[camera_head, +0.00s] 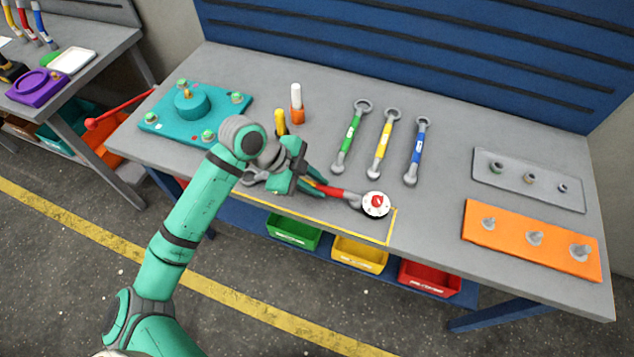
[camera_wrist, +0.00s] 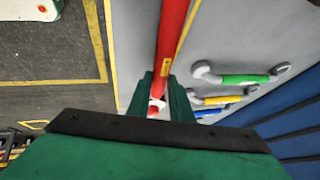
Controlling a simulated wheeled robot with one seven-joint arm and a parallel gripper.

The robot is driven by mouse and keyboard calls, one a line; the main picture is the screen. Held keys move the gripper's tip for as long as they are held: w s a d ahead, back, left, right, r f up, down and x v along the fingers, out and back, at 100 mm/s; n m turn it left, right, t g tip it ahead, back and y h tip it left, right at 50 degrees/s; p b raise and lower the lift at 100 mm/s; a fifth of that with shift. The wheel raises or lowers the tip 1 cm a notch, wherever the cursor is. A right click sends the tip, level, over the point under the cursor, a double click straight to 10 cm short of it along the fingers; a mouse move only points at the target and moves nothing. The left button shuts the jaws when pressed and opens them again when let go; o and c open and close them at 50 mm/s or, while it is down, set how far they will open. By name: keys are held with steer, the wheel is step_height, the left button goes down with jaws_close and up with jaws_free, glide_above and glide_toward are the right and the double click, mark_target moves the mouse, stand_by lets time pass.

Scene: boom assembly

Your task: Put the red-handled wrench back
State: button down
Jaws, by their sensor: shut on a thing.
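The red-handled wrench (camera_head: 338,191) is in my gripper (camera_head: 315,183) near the front edge of the grey workbench. Its handle points right, and its grey end meets or overlaps a round white disc with a red centre (camera_head: 376,204). In the wrist view the red handle (camera_wrist: 172,40) runs up between the green fingers of my gripper (camera_wrist: 168,98), which are shut on it. The wrench's other end is largely hidden by my gripper. I cannot tell whether the wrench touches the bench.
Green (camera_head: 351,140), yellow (camera_head: 382,145) and blue (camera_head: 416,153) wrenches lie in a row behind. A teal fixture (camera_head: 160,124) and an orange-and-white bottle (camera_head: 297,105) stand left. An orange plate (camera_head: 510,233) and grey plate (camera_head: 545,192) lie right. A yellow outline (camera_head: 391,228) marks the front.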

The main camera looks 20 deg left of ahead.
steer(key=c, duration=1.5)
jaws_free()
steer(key=v, duration=1.1)
steer(key=shift+w+f, duration=0.1)
